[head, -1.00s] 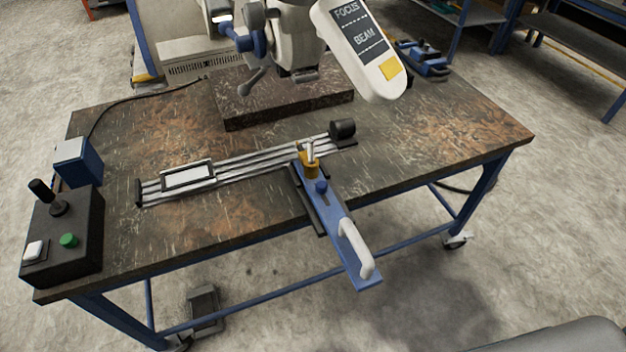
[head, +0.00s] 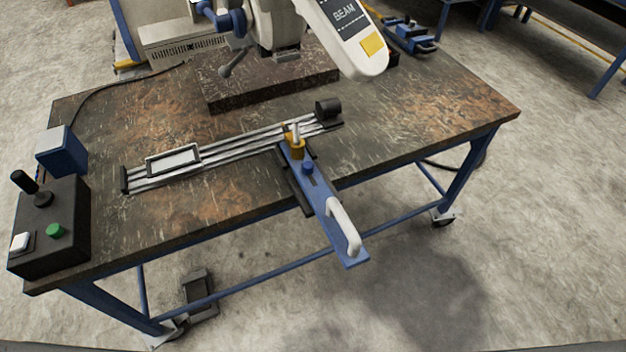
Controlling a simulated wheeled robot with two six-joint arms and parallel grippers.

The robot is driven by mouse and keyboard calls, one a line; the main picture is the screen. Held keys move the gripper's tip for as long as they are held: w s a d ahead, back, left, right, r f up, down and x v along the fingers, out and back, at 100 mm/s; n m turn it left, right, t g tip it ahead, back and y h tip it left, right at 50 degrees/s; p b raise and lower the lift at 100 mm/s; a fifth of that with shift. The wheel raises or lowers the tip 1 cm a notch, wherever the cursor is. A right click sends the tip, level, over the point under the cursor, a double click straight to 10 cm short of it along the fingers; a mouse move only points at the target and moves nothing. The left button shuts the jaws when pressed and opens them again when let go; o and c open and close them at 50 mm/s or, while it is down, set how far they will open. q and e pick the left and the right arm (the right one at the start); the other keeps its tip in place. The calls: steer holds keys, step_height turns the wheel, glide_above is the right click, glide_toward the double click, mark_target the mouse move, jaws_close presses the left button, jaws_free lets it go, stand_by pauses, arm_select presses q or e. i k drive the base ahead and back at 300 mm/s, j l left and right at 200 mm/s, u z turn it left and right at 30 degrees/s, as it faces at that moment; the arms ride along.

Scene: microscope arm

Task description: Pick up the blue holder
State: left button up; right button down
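The blue holder (head: 327,208) is a long flat blue bar with a white handle (head: 344,228) on its near end and a blue knob on top. Its far end meets a yellow clamp piece (head: 294,146) at the metal rail (head: 225,150). Its near end sticks out past the table's front edge. A dark strip lies along its left side. Neither of my grippers shows in the head view.
A control box (head: 48,226) with a joystick and green button stands at the table's left. The table's right part (head: 430,110) is clear.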

mark_target(343, 237)
steer(key=j+z, duration=0.6)
steer(key=z, duration=0.15)
steer(key=k+j+z, duration=0.15)
steer(key=j+z, duration=0.25)
steer(key=k+j+z, duration=0.15)
steer(key=z, duration=0.2)
